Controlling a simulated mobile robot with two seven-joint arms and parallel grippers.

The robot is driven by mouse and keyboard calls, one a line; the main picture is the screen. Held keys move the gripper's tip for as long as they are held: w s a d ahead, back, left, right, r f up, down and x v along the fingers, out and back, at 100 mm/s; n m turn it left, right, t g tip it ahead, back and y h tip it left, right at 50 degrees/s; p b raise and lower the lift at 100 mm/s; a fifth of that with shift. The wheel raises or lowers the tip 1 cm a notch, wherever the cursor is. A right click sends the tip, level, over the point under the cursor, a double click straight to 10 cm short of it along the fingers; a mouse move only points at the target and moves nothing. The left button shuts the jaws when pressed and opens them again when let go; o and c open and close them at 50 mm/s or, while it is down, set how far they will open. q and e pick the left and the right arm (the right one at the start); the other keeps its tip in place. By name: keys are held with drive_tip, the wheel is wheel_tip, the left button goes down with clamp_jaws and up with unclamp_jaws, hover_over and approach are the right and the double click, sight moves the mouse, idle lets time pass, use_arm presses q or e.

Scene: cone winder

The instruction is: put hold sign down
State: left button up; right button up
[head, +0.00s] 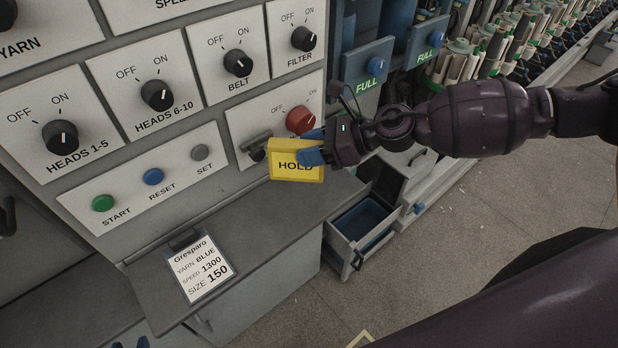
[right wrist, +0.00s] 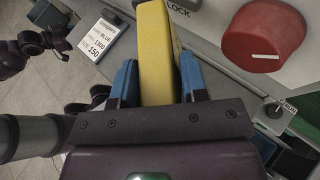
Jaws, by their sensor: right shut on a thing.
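The yellow hold sign (head: 296,172), with black HOLD lettering, is held upright in front of the control panel, below the red knob. My right gripper (head: 312,155) is shut on its right side. In the right wrist view the sign (right wrist: 157,45) stands between the two blue fingers of the right gripper (right wrist: 158,78). A dark bracket (head: 256,146) on the panel is just left of and above the sign; I cannot tell whether they touch. Two blue tips of my left gripper (head: 130,343) show at the bottom edge of the head view, spaced apart with nothing seen between them.
A grey ledge (head: 262,232) below the panel has free room; a card (head: 203,267) reading Gresparo lies on its left part. The red knob (head: 300,120) is close above the gripper. An open drawer (head: 352,232) with a blue inside is at lower right.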

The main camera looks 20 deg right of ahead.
wheel_tip(320, 180, down, 5)
drive_tip(key=shift+r, duration=0.2)
drive_tip(key=shift+f+b, duration=0.55)
drive_tip(key=shift+f, duration=1.35)
drive_tip(key=shift+f, duration=0.15)
drive_tip(key=o, duration=0.9)
drive_tip(key=shift+o, duration=0.2)
drive_tip(key=b+v, duration=0.2)
drive_tip(key=v, duration=1)
